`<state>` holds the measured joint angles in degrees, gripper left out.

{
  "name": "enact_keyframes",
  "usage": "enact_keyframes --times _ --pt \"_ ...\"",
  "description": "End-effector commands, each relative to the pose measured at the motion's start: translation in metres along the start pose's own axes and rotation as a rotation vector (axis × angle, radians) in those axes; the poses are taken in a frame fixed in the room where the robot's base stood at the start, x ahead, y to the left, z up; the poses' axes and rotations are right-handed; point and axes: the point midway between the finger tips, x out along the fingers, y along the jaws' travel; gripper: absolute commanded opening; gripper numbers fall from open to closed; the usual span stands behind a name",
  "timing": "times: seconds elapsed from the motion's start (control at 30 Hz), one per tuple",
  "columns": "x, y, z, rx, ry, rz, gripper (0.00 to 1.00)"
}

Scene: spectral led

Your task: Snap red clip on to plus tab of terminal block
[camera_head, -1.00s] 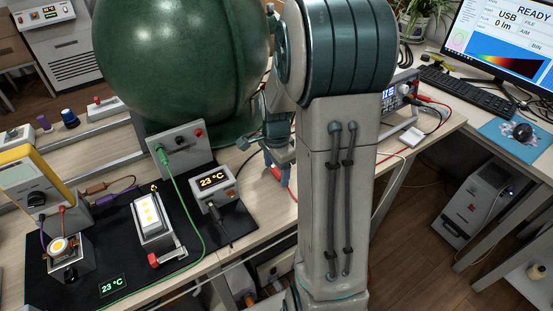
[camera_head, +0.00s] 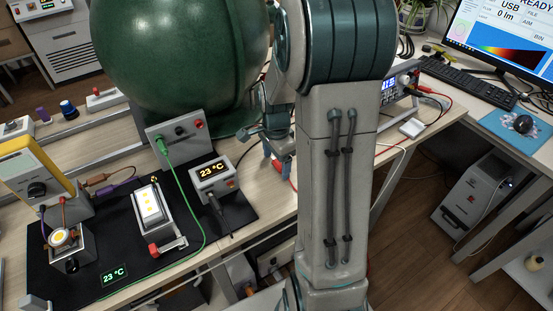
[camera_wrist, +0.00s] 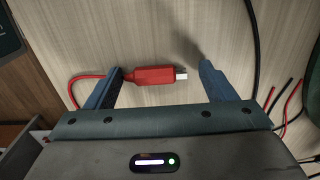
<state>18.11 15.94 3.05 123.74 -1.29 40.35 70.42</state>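The red clip (camera_wrist: 153,76), with a bare metal tip at its right end, lies on or just above the wood surface in the wrist view. My gripper (camera_wrist: 162,77) is open around it. The left finger is at the clip's cable end, and whether it touches is unclear. The right finger stands apart from the metal tip. In the head view my gripper (camera_head: 273,158) is low over the bench, partly behind my arm, with a bit of red beside it. A grey box with black and red knobs (camera_head: 178,135) stands left of it; I cannot tell whether this is the terminal block.
A green lead (camera_head: 185,195) crosses the mat. The large green sphere (camera_head: 183,60) rises behind. Black and red leads lie to the right in the wrist view.

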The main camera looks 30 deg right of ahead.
Motion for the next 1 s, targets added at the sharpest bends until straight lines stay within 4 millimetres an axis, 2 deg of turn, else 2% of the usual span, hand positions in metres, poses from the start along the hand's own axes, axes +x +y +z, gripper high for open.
enact_keyframes --times 0.13,0.27,0.5,0.7,0.83,1.0 --pt "-0.005 -0.001 0.000 0.000 0.001 -0.002 0.77" --pt "-0.022 -0.001 0.000 0.000 0.002 -0.005 0.77" --pt "-0.078 -0.001 0.000 -0.001 0.003 -0.006 0.77" --pt "-0.116 0.000 0.000 -0.001 0.001 -0.003 0.77" --pt "-0.131 -0.001 0.000 -0.001 0.001 -0.002 0.77" --pt "-0.138 0.000 0.000 0.000 0.000 0.000 0.77"
